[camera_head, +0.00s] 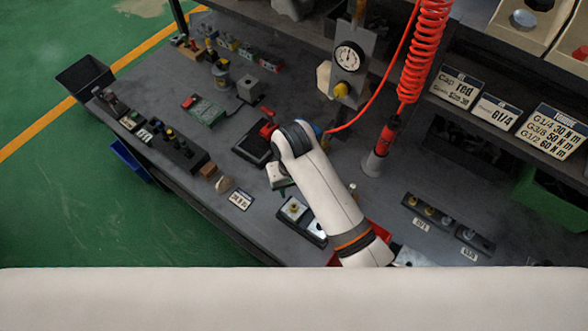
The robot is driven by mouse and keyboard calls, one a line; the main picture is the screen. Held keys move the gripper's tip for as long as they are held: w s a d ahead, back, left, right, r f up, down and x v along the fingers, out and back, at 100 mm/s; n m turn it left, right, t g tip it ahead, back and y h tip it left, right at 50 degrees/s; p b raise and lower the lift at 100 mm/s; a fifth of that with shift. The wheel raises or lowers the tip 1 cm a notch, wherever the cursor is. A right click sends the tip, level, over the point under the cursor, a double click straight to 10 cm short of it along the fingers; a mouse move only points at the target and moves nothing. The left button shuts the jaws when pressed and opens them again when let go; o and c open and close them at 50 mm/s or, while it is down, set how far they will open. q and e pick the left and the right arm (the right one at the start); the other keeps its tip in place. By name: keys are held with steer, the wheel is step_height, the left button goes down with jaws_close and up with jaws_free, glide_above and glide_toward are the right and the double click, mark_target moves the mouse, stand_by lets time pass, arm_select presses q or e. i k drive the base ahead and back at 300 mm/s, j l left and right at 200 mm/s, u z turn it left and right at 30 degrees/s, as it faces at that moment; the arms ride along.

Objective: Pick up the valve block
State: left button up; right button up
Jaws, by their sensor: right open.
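A silver valve block (293,209) with a brass-coloured fitting on top sits in a black tray (312,239) near the front edge of the bench. A second, partly hidden metal piece (317,229) lies beside it in the tray, against my right arm. My right gripper (282,188) hangs below the bent wrist, just behind and left of the valve block. It is open and apart from the block; its fingers are small and partly hidden by the arm. My left gripper is not in view.
A red coiled hose (409,60) hangs right of my arm above a grey holder (374,163). A black pad (254,143) with a red tool lies behind the gripper. A small label card (241,200) lies left of the tray. Fittings stand in dark strips (433,212) at right.

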mark_target(315, 230)
steer(key=k, duration=1)
